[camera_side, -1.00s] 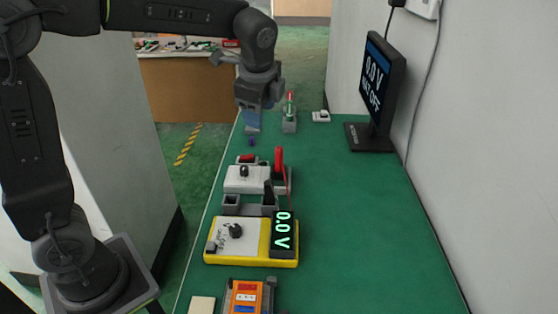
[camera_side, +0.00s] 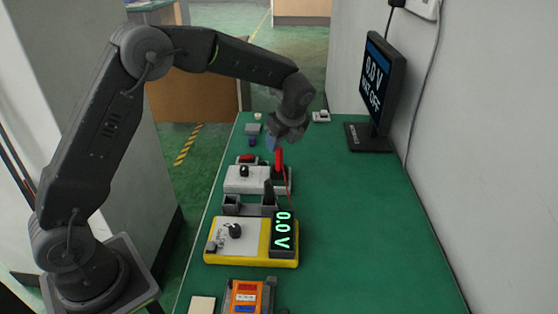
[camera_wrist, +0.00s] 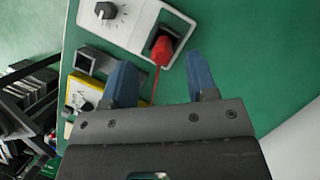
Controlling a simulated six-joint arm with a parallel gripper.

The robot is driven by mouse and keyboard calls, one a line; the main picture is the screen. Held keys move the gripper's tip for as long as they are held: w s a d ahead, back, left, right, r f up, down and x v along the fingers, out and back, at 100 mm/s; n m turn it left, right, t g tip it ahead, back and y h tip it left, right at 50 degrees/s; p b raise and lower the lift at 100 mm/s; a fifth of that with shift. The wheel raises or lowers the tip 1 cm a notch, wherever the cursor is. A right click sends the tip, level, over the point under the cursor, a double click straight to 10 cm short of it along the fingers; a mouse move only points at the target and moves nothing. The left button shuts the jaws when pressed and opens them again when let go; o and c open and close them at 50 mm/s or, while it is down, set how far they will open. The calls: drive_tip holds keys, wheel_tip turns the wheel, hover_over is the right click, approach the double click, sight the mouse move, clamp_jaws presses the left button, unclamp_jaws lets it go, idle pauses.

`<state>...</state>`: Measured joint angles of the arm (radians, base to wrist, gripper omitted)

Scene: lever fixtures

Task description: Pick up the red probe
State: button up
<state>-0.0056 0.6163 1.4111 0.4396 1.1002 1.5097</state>
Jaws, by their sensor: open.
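The red probe (camera_side: 279,158) stands upright in a dark holder at the right end of the white box (camera_side: 243,180), with a red wire running down from it. In the wrist view the red probe (camera_wrist: 162,50) shows beyond my fingertips, in its dark socket. My gripper (camera_side: 273,143) is just above and behind the probe in the side view. In the wrist view my gripper (camera_wrist: 163,78) has its two blue fingers apart with nothing between them. The probe is not between the fingers. The tip of the probe is hidden in the holder.
An orange block (camera_side: 247,297) is nearest. A monitor (camera_side: 379,85) stands at the back right. The green table's right side is clear.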

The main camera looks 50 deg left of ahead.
sight(280, 147)
drive_tip(key=shift+x, duration=2.9)
drive_tip(key=shift+d, duration=0.15)
drive_tip(key=shift+c, duration=0.5)
clamp_jaws()
